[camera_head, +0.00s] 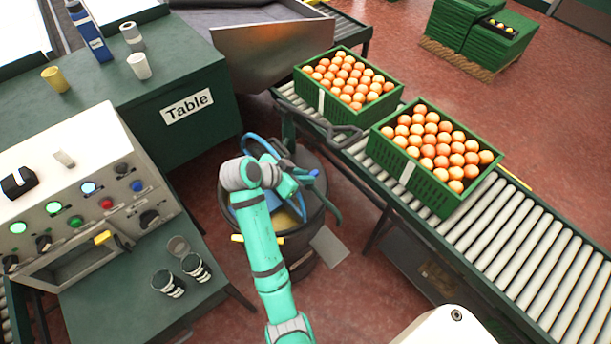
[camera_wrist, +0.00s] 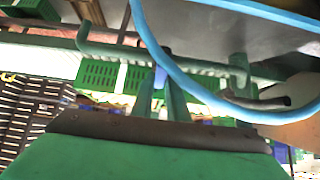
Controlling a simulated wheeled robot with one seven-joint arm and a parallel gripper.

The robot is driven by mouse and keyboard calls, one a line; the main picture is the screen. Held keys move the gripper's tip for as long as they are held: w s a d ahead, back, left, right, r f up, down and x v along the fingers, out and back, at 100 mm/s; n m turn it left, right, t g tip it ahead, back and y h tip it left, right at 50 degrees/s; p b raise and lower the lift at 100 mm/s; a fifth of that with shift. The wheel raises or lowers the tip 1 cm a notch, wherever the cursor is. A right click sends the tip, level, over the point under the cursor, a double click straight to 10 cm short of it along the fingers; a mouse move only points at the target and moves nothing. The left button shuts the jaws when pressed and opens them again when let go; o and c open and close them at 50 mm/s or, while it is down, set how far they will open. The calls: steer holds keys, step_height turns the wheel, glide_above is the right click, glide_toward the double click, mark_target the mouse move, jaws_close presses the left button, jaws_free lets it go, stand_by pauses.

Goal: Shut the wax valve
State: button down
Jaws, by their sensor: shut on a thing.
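My gripper (camera_head: 306,177) is over the dark round drum (camera_head: 314,222), on the right of my teal wrist. In the wrist view its two teal fingers (camera_wrist: 160,98) come together on a small blue piece (camera_wrist: 160,77), which appears to be the wax valve's handle. A blue tip (camera_head: 316,173) shows at the gripper's end in the head view. The valve's body and its exact turn are hard to make out behind my wrist. A light blue hose (camera_head: 262,142) loops beside the gripper and crosses close in front of the wrist camera (camera_wrist: 190,85).
Two green crates of oranges (camera_head: 325,105) (camera_head: 417,187) stand on the roller conveyor (camera_head: 540,250) to the right. A control panel (camera_head: 75,180) and a green table (camera_head: 187,85) stand left.

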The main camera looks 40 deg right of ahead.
steer(key=shift+a+f, duration=0.1)
stand_by(0.3)
steer(key=c, duration=1.7)
jaws_free()
steer(key=shift+w+a+r, duration=0.15)
steer(key=shift+a+r, duration=0.1)
steer(key=shift+r, duration=0.1)
steer(key=v, duration=1)
steer(key=shift+d, duration=0.1)
